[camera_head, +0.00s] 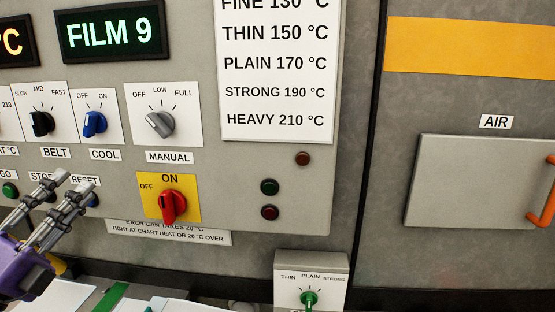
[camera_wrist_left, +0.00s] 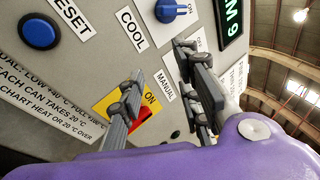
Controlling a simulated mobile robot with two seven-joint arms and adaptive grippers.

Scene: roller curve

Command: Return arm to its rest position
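My left gripper (camera_head: 73,184) is at the lower left of the head view, in front of the control panel (camera_head: 200,60). Its two grey fingers point up toward the STOP and RESET labels and partly cover the buttons there. The fingers are apart with nothing between them. The left wrist view also shows the gripper (camera_wrist_left: 160,62) open and empty, with its purple body along the bottom. I cannot tell whether a fingertip touches the panel. My right arm and gripper are not in view.
The panel has a grey MANUAL knob (camera_head: 160,124), a blue COOL knob (camera_head: 94,123), a black BELT knob (camera_head: 41,123) and a red ON/OFF switch (camera_head: 172,205). A small box with a green knob (camera_head: 309,299) stands below. An AIR door (camera_head: 470,182) with an orange handle is at right.

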